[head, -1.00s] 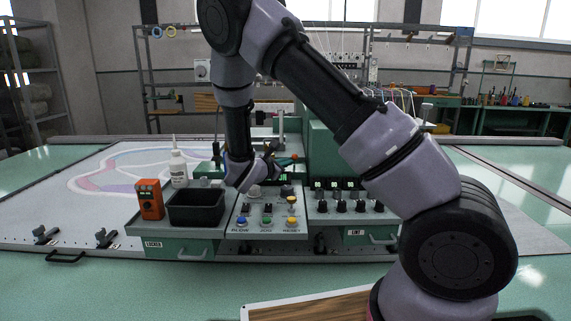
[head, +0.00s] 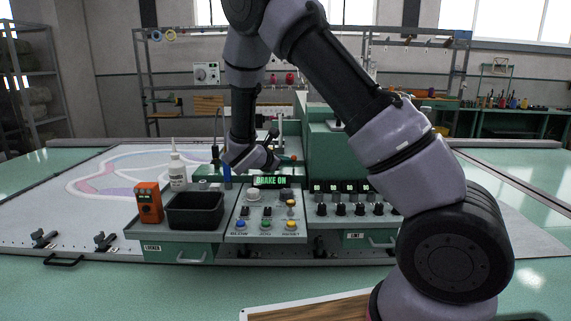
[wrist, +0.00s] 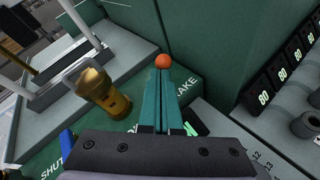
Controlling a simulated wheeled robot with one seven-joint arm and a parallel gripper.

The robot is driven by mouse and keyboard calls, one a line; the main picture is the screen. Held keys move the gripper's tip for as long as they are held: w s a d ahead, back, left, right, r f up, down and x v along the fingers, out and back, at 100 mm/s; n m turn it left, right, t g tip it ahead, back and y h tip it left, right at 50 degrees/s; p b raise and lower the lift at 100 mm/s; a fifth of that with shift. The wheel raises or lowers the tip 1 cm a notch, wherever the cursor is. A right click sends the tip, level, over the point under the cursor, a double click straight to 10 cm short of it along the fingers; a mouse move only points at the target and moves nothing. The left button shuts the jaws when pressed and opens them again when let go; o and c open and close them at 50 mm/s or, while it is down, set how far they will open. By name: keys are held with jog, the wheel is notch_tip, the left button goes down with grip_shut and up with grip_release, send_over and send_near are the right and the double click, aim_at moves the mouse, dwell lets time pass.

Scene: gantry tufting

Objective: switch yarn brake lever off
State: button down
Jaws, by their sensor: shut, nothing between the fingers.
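The brake lever shows as an orange ball knob (wrist: 162,62) just beyond my fingertips in the wrist view. Its stem is hidden behind the fingers. The knob also shows in the head view (head: 294,157), just right of my wrist. My gripper (wrist: 163,78) has its two teal fingers together and empty, pointing at the knob; I cannot tell whether they touch it. A label (wrist: 186,87) ending in "AKE" lies beside the fingers, partly covered. The console display (head: 271,181) reads "BRAKE ON" in green.
A brass cylinder (wrist: 103,92) stands left of the fingers, and a green housing wall (wrist: 215,45) rises to their right. The console has buttons and black knobs (head: 340,209). A black bin (head: 195,210), an orange device (head: 149,203) and a white bottle (head: 178,170) stand at left.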

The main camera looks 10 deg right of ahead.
jog(key=shift+w+d+r+n+g+y, duration=0.25)
jog(key=shift+w+r+g+y, duration=0.25)
jog(key=shift+w+r+g, duration=0.35)
jog(key=shift+w+d+r+n+g+y, duration=0.1)
jog(key=shift+w+r+n+g+y, duration=0.45)
jog(key=shift+g, duration=0.6)
jog(key=shift+w+r, duration=0.1)
jog(key=shift+w, duration=0.25)
jog(key=shift+w+d+r, duration=0.1)
jog(key=shift+w+r, duration=0.1)
jog(key=shift+w, duration=0.25)
jog(key=shift+r, duration=0.8)
